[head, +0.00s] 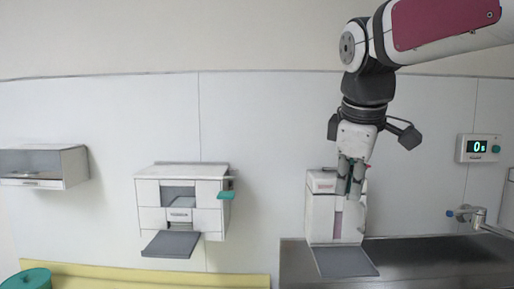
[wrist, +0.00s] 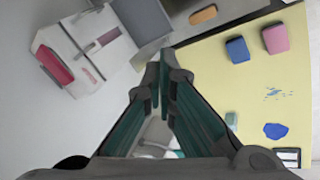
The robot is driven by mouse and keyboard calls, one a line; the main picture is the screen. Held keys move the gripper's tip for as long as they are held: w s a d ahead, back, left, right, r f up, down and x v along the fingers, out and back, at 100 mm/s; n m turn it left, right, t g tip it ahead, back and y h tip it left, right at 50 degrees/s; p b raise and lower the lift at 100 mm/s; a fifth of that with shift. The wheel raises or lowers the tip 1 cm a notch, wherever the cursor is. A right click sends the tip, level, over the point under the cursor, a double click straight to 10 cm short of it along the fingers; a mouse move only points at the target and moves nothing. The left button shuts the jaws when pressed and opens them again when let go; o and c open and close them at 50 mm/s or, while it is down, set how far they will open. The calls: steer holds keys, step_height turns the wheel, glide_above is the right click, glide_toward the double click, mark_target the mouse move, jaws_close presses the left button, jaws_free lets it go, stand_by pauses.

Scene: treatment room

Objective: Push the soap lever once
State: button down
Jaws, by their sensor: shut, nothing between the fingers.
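A white wall dispenser (head: 321,214) with a narrow pinkish window stands right of centre in the head view, a grey tray below it. It also shows at upper left in the wrist view (wrist: 98,48), with a red bar-shaped lever (wrist: 53,65) across its end. In the head view my gripper mostly hides that lever. My gripper (head: 349,192) points down and overlaps the dispenser's upper right front in the picture; I cannot tell whether it touches. In the wrist view its fingertips (wrist: 161,75) are together and empty, apart from the red lever in the picture.
A second white wall unit (head: 150,193) with a teal side lever (head: 226,195) hangs to the left. A cabinet (head: 75,166) is at far left. A display (head: 478,148) and a tap (head: 477,215) are at right. Coloured blocks (wrist: 237,49) lie on a yellow surface (wrist: 205,80).

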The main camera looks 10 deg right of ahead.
steer(key=w+d+r+n+h+p, duration=0.1)
steer(key=w+d+r+n+p, duration=0.2)
steer(key=w+d+r+n, duration=0.2)
steer(key=w+d+r+n+h+p, duration=0.1)
steer(key=w+d+r+n+p, duration=0.2)
steer(key=w+r, duration=0.6)
steer(key=d+n, duration=0.2)
steer(key=n, duration=0.1)
steer(key=shift+w+h, duration=0.4)
steer(key=shift+f, duration=0.1)
step_height(320, 180, down, 8)
steer(key=s+b, duration=0.2)
steer(key=b, duration=0.1)
steer(key=shift+a+f, duration=0.15)
steer(key=shift+a, duration=0.05)
steer(key=shift+s+f, duration=0.15)
stand_by(0.4)
steer(key=shift+f, duration=0.25)
